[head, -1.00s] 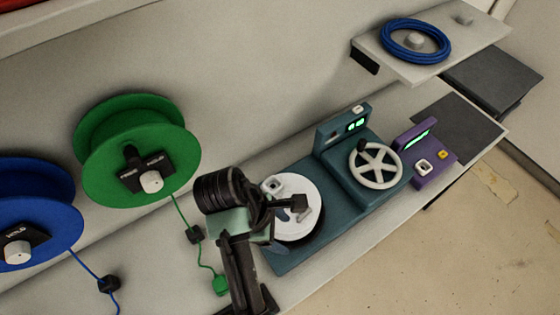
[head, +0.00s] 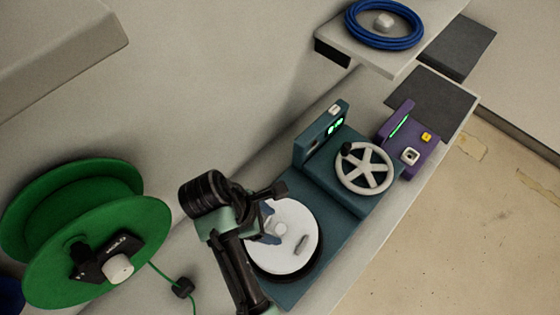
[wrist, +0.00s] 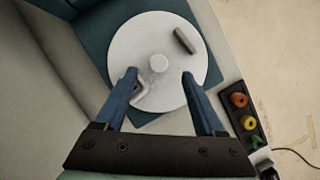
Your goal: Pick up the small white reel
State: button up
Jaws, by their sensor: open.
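The small white reel, a round white disc (head: 297,232), lies flat on the left end of the teal machine (head: 345,205). In the wrist view the white reel (wrist: 165,30) has a round hub in its middle and a grey bar near its rim. My gripper (wrist: 160,76) is open, its two blue fingers spread over the disc, with the hub just beyond and between the fingertips. Nothing is held. In the head view my gripper (head: 268,225) is over the disc's left side, partly hidden by my arm. I cannot tell the fingertips' height above the disc.
A spoked white wheel (head: 365,170) and a purple box (head: 410,145) stand to the right. A large green reel (head: 110,250) is at the left. A shelf (head: 395,55) holds a blue coil (head: 384,24). Colored knobs (wrist: 240,101) show at the wrist view's right.

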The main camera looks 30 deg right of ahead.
aim_at(280, 228)
jog(key=shift+p+x, duration=0.65)
jog(key=shift+x, duration=2.45)
jog(key=shift+w, duration=0.1)
jog(key=shift+c, duration=0.3)
grip_shut()
jog(key=shift+r, duration=0.1)
